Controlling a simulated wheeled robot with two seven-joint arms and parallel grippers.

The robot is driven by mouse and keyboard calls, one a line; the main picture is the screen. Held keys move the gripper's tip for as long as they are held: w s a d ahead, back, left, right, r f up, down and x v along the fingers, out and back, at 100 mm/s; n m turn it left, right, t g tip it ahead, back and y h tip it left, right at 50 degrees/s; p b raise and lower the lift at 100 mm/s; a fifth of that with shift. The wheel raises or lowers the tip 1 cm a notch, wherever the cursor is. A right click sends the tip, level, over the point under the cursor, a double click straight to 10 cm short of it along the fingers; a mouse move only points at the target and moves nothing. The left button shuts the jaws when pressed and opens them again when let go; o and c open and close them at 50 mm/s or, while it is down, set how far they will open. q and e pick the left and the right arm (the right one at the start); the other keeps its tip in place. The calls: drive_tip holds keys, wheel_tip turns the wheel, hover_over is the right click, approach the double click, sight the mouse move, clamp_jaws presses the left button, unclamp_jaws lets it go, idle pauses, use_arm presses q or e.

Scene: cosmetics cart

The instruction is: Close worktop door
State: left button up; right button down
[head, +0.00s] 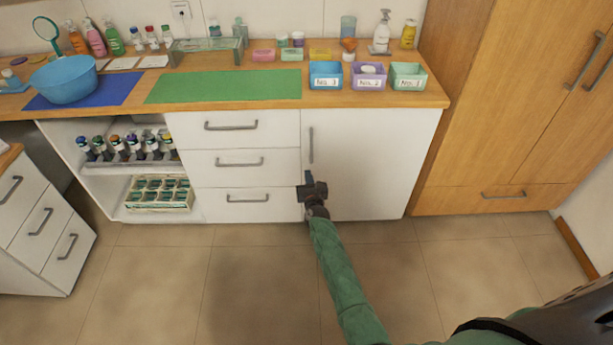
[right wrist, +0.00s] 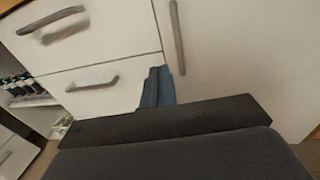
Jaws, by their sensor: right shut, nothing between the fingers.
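The white worktop door (head: 372,165) is on the right half of the cabinet, under the wooden worktop (head: 440,98). It looks flush with the cabinet front, with its vertical handle (head: 311,145) near its left edge. My right gripper (head: 309,178) is in front of the door's lower left edge, below the handle. Its fingers are shut with nothing between them. In the right wrist view the blue-grey fingers (right wrist: 157,88) point at the seam between door (right wrist: 235,65) and drawers, below the handle (right wrist: 177,38). Whether they touch the door I cannot tell. My left gripper is not in view.
Three white drawers (head: 232,164) adjoin the door on the left, then open shelves (head: 100,170) with bottles. A separate drawer unit (head: 45,225) stands at far left. A tall wooden cupboard (head: 500,100) stands right. The tiled floor (head: 260,275) in front is clear.

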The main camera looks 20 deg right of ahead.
drive_tip(key=b, duration=0.2)
approach(302, 140)
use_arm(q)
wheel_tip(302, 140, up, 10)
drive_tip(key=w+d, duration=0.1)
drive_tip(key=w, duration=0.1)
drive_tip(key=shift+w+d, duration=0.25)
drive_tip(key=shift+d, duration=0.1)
use_arm(e)
drive_tip(key=shift+a, duration=0.2)
use_arm(q)
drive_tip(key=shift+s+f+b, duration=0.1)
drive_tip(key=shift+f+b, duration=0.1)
drive_tip(key=shift+b, duration=0.15)
use_arm(e)
drive_tip(key=shift+m+h, duration=0.4)
drive_tip(key=shift+h, duration=0.2)
drive_tip(key=b+x, duration=0.1)
drive_tip(key=x, duration=0.1)
drive_tip(key=b+x, duration=0.2)
drive_tip(key=shift+w+a, duration=0.2)
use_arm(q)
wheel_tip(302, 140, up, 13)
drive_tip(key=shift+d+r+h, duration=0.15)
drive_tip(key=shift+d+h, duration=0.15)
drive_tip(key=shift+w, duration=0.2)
use_arm(e)
drive_tip(key=shift+s, duration=0.1)
